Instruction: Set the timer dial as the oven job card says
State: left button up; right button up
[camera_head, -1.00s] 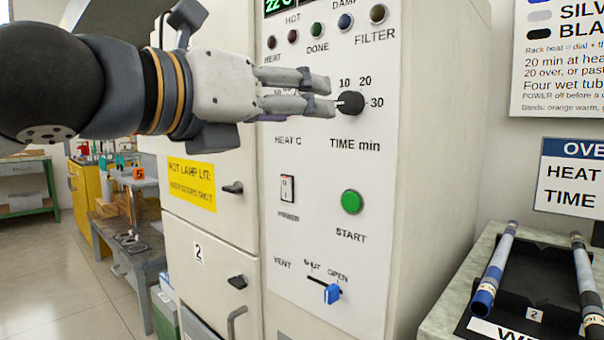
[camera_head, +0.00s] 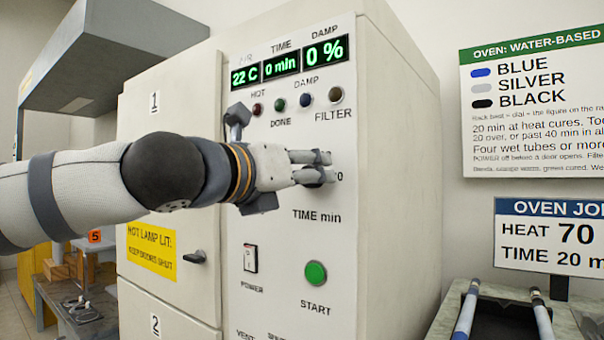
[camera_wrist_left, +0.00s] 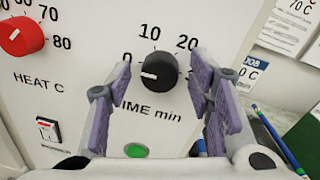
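The black timer dial (camera_wrist_left: 158,71) shows in the left wrist view, above the lettering "TIME min". Its white mark points left, near the 0. My left gripper (camera_wrist_left: 165,90) is open, with one purple-padded finger on each side of the dial; contact does not show. In the head view my left gripper (camera_head: 323,167) is in front of the oven panel and hides most of the dial. The oven job card (camera_head: 560,235) stands at the right and reads HEAT 70 and TIME 20 m, its right edge cut off. My right gripper is not in view.
The oven display (camera_head: 290,61) reads 22 C, 0 min and 0 %. The red heat dial (camera_wrist_left: 20,36), the power switch (camera_head: 250,258) and the green START button (camera_head: 315,273) are near the timer dial. A rules sign (camera_head: 530,110) hangs on the wall.

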pick_arm(q)
jog(key=c, duration=0.9)
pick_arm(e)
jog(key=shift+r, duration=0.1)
pick_arm(q)
jog(key=shift+f+m+h+p, duration=0.2)
jog(key=shift+m+p, duration=1)
jog(key=shift+m, duration=2.9)
jog(key=shift+r+m+h+p, duration=0.1)
jog(key=shift+m+h+p, duration=0.25)
jog(key=shift+m+p, duration=2.3)
jog(key=shift+f+m+h+b, duration=0.15)
jog(key=shift+m+h+b, duration=0.1)
jog(key=shift+m, duration=5.3)
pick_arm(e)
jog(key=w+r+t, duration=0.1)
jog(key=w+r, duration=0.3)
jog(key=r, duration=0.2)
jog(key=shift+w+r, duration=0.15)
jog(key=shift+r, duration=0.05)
